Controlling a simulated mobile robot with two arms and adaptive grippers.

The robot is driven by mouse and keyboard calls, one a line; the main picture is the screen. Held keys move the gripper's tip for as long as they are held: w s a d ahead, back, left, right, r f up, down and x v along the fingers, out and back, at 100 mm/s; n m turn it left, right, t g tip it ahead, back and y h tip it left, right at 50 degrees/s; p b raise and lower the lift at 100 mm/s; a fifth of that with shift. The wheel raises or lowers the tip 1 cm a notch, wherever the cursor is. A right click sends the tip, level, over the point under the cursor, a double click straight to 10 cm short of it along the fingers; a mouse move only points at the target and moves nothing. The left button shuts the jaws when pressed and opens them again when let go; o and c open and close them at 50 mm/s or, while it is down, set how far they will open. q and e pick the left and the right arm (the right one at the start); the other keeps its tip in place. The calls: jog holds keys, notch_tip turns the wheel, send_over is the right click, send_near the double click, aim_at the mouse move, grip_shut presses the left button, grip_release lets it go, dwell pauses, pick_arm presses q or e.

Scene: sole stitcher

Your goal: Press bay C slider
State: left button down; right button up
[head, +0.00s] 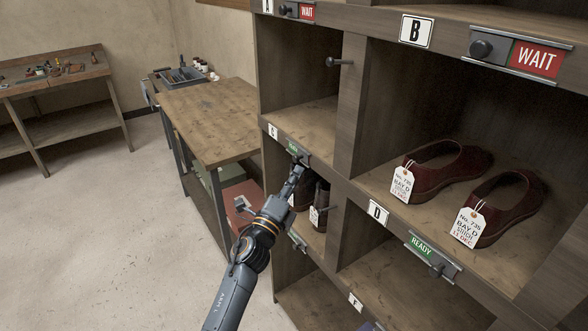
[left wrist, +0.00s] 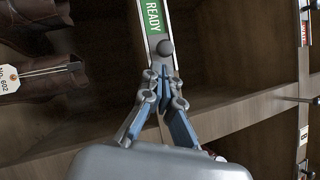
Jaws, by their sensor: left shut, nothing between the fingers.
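The bay C slider (head: 292,147) is on the shelf edge left of centre in the head view and shows a green READY field. In the left wrist view, its green READY plate (left wrist: 153,16) has a dark round knob (left wrist: 165,47) at the end nearer my fingers. My left gripper (head: 299,168) is shut and empty, its fingertips (left wrist: 163,76) just short of the knob in the picture. I cannot tell whether they touch it. In the head view the gripper partly covers the slider's knob end. My right gripper is not in view.
Dark shoes with tags (head: 320,215) stand in the bay below, close to my left gripper. Red shoes (head: 440,165) sit in the bay at right. Bay B's slider (head: 535,58) shows WAIT; bay D's (head: 421,246) shows READY. A peg (head: 338,62) juts from an upright.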

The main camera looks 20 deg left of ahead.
pick_arm(q)
jog(key=shift+w+a+r, duration=0.2)
jog(key=shift+w+a, duration=0.05)
jog(key=shift+a, duration=0.05)
jog(key=shift+w, duration=0.1)
jog(key=w+a+b, duration=0.1)
jog(key=a, duration=0.1)
jog(key=w+a+b, duration=0.1)
jog(key=w+a, duration=0.1)
jog(key=shift+w+a, duration=0.15)
jog(key=shift+a, duration=0.05)
